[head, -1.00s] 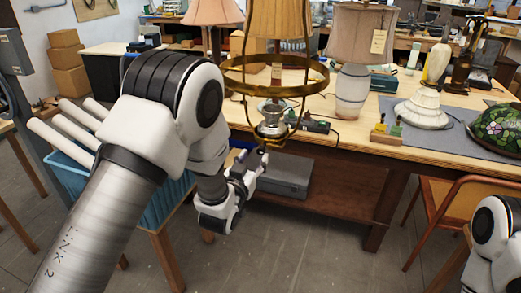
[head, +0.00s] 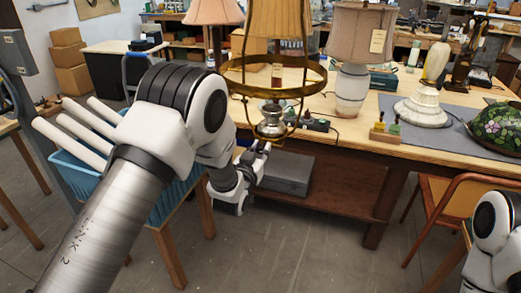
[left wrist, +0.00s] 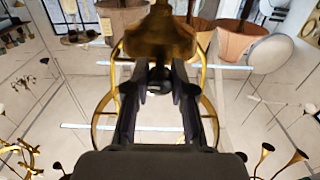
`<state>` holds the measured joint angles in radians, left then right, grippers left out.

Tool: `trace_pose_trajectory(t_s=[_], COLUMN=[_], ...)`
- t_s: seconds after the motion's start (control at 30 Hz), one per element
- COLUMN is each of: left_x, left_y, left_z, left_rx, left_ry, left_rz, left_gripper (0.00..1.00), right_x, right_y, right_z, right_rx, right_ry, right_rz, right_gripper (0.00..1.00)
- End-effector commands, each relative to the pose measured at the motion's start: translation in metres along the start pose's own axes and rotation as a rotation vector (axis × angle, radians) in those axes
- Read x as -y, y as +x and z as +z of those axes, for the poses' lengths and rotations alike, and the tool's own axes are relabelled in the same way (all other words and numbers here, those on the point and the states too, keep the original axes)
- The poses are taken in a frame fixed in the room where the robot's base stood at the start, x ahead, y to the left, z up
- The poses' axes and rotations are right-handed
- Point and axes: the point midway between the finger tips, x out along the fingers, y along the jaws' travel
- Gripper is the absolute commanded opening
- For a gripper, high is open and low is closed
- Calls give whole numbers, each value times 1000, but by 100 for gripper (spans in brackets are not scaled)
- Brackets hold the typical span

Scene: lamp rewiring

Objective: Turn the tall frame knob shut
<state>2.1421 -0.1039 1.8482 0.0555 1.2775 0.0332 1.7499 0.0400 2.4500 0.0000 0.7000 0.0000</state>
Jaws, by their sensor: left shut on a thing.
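The tall brass frame (head: 316,86), with a wide ring and a tan pleated shade (head: 277,18), stands at the front edge of the workbench. A silvery lamp part (head: 271,124) sits low inside it. My left gripper (head: 264,147) is just below and left of the frame's lower end. In the left wrist view, brass parts (left wrist: 158,38) loom close above my fingers (left wrist: 159,92). The fingers are shut on a small dark piece, seemingly the frame's knob (left wrist: 160,75), whose details and turn angle are hard to make out. My right gripper is out of view.
The workbench (head: 345,136) holds a cream lamp (head: 352,92), a white-based lamp (head: 422,112) and a green stained-glass shade (head: 500,128). A grey case (head: 288,175) lies on the lower shelf.

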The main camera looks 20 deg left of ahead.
Motion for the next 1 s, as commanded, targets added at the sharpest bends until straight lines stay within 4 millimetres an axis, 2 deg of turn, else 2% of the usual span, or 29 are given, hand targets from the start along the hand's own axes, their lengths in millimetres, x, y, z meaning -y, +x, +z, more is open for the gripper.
trace_pose_trajectory(t_s=[0.37,1.0], left_x=[0,2], left_y=[0,0], left_z=[2,4], left_rx=[-2,-1], left_ry=[-147,-728], left_rz=[-1,-5], left_gripper=[0,0], right_x=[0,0], right_y=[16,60], right_z=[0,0], right_rx=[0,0], right_ry=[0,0], right_rz=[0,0], right_gripper=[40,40])
